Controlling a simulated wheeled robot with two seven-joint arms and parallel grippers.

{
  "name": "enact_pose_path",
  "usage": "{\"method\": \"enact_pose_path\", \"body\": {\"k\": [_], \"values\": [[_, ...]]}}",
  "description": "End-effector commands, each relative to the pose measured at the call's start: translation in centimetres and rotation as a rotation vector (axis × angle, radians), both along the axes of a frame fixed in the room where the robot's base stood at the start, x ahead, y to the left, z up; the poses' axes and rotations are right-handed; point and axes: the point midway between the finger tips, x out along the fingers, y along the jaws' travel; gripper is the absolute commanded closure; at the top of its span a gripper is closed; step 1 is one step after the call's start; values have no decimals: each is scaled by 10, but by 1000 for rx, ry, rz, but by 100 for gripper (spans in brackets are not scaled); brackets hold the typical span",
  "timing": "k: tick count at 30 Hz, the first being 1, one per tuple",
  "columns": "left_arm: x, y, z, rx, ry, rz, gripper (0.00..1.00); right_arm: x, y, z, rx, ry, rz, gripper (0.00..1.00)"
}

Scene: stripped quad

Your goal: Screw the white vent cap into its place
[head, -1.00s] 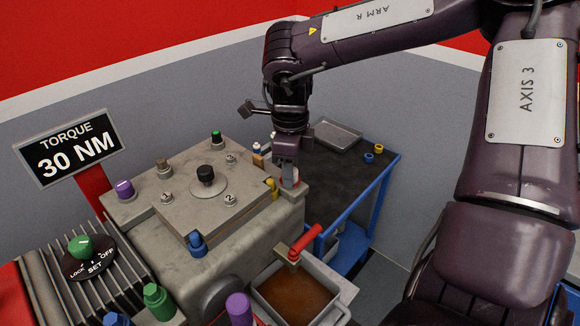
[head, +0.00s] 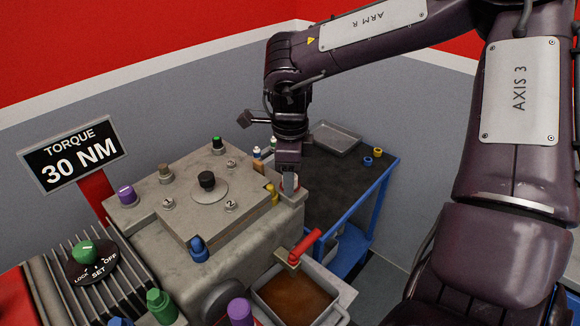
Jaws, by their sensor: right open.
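My right gripper (head: 288,183) points straight down at the far right corner of the grey housing (head: 245,228). Its jaws are open, with the fingertips around or just over a small pale piece at that corner. The piece looks like the white vent cap, but the fingers hide most of it. My left gripper is out of view.
Yellow (head: 272,193), blue (head: 198,248) and purple (head: 127,196) plugs stand around the housing's top. A red-handled valve (head: 304,247) juts out over a pan of brown fluid (head: 294,297). A dark cart (head: 340,185) with a metal tray (head: 335,138) stands behind at right.

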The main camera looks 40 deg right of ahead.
Motion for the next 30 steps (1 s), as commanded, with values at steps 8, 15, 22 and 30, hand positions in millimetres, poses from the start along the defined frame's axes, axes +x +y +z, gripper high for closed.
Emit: {"method": "enact_pose_path", "body": {"k": [8, 15, 22, 30], "values": [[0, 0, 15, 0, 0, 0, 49, 0, 0, 2, -1, 1, 248, 52], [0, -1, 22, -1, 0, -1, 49, 0, 0, 1, -1, 2, 458, 52], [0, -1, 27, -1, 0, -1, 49, 0, 0, 1, -1, 2, 658, 52], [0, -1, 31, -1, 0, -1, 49, 0, 0, 1, -1, 2, 901, 52]]}}
